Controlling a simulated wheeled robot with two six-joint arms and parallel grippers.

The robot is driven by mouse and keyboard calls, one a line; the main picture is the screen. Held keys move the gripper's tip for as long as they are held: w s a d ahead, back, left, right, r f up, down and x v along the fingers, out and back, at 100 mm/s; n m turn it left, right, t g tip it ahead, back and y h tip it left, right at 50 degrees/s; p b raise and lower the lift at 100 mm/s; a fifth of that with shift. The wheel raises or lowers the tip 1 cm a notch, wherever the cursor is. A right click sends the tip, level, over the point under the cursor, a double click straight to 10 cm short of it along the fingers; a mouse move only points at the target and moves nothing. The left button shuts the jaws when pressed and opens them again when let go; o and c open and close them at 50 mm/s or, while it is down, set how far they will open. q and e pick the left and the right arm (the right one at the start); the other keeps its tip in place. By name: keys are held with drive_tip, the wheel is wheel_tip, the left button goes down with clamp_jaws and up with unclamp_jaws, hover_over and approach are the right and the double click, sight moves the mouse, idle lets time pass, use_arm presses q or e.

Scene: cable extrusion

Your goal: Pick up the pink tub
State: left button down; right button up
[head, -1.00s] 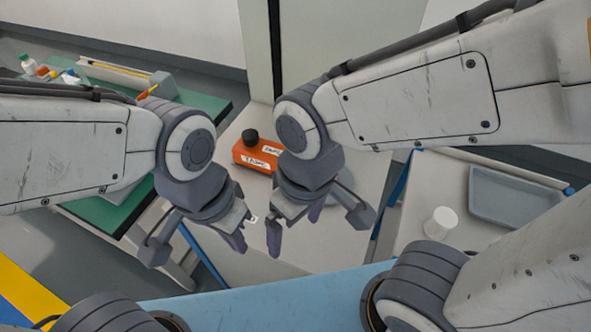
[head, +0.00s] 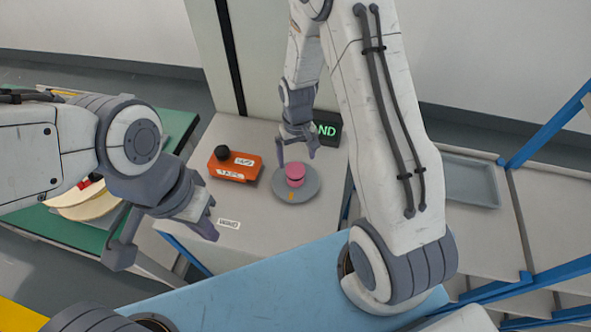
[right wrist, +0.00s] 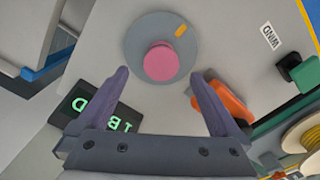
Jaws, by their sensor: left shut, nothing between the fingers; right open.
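The pink tub (head: 295,174) stands upright on a round grey disc (head: 310,190) on the light table. In the right wrist view the pink tub (right wrist: 160,62) lies ahead of the fingertips, near the middle, with the grey disc (right wrist: 135,40) around it. My right gripper (head: 297,153) is open above and behind the tub, with nothing in it. Its two fingers (right wrist: 158,75) are spread in the right wrist view. My left gripper (head: 212,215) is shut and empty at the table's left front, apart from the tub.
An orange box (head: 235,167) with a black knob stands left of the disc. A black display with green letters (head: 328,128) stands behind. An orange mark (head: 291,197) is on the disc. A grey tray (head: 470,182) lies at the right.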

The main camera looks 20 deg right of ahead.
sight(295, 170)
wheel_tip(295, 170, down, 4)
drive_tip(key=shift+f+p, duration=0.1)
drive_tip(key=shift+p, duration=0.25)
drive_tip(key=shift+f+p, duration=0.4)
drive_tip(key=shift+f, duration=0.15)
wheel_tip(295, 170, down, 3)
drive_tip(key=shift+w+a+f+p, duration=0.1)
drive_tip(key=shift+w+p, duration=0.05)
drive_tip(key=shift+p, duration=0.55)
drive_tip(key=shift+f, duration=0.5)
drive_tip(key=c, duration=1.4)
drive_tip(key=shift+r, duration=0.1)
